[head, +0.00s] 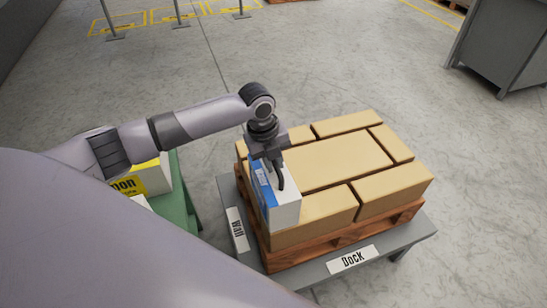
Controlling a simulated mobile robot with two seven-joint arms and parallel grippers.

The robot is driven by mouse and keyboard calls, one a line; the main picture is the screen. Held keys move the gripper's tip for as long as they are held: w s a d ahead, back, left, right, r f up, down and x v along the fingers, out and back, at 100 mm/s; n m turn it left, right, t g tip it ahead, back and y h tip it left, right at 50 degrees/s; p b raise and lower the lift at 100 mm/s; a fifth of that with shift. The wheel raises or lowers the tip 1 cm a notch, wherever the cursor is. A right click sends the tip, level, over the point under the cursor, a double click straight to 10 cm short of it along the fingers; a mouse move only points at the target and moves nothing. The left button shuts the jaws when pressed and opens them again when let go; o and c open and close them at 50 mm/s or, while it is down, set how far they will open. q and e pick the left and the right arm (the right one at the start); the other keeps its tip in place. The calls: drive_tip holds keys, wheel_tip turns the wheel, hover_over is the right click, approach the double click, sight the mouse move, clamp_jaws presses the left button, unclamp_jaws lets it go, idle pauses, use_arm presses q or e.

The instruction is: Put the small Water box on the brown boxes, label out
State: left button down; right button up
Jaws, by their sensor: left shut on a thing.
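The small Water box (287,212) is white with a blue label side that faces left, toward the table edge marked "Wall". It is upright at the near left corner of the brown boxes (345,163). My left gripper (272,182) comes down from above and is shut on the box. The gripper hides part of the box's top. Whether the box's underside touches the brown boxes cannot be told. My right gripper is not in view.
The brown boxes lie on a wooden pallet (338,235) on a grey table with "Dock" (352,259) and "Wall" (237,229) signs. A green table (176,207) at left holds a yellow and white box (154,180). A grey cabinet (500,45) stands at upper right.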

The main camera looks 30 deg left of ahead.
use_arm(q)
drive_tip(key=shift+f, duration=0.4)
idle(0.5)
drive_tip(key=c, duration=1)
unclamp_jaws()
drive_tip(key=shift+o, duration=0.2)
drive_tip(key=shift+f, duration=0.1)
